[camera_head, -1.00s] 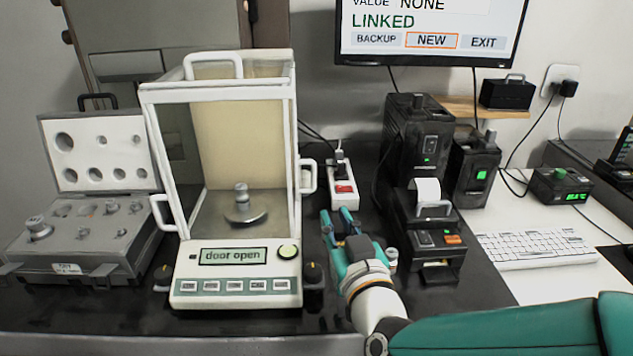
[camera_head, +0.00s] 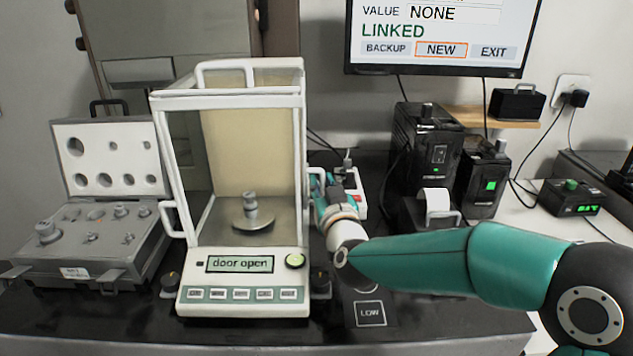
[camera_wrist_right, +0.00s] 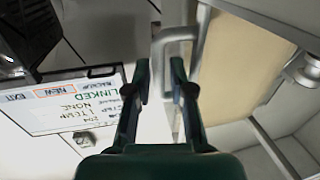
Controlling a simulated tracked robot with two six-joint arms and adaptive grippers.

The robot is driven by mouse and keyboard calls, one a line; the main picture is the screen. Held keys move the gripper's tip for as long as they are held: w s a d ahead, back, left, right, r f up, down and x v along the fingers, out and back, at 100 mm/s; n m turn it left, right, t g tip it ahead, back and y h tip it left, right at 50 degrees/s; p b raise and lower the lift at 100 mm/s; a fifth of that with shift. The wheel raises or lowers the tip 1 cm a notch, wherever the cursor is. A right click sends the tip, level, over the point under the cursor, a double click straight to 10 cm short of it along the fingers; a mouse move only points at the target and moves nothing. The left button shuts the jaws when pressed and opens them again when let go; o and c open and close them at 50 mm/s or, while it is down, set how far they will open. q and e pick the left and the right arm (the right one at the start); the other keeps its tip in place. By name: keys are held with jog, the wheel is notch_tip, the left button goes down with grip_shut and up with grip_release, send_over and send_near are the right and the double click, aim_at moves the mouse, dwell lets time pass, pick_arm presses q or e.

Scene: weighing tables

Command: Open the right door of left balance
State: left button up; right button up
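The left balance (camera_head: 245,285) is a white box with glass walls, and its display reads "door open". A metal weight (camera_head: 250,208) stands on its round pan. The right door's white loop handle (camera_head: 318,172) sticks out from the balance's right side, partly hidden by my right gripper (camera_head: 322,190). In the right wrist view, my right gripper (camera_wrist_right: 161,82) has its two fingers apart, with a bar of the white handle (camera_wrist_right: 176,35) appearing between them. I see a gap beside the bar, so the fingers do not look closed on it. My left gripper is in no view.
A grey weight case (camera_head: 85,245) with its lid up stands left of the balance. A power strip (camera_head: 350,182), black devices (camera_head: 425,150) and a printer (camera_head: 437,205) stand to the right. A monitor (camera_head: 440,40) hangs behind. My right arm crosses the front right.

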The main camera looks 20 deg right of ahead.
jog(key=shift+w+d, duration=0.1)
jog(key=shift+w, duration=0.55)
grip_shut()
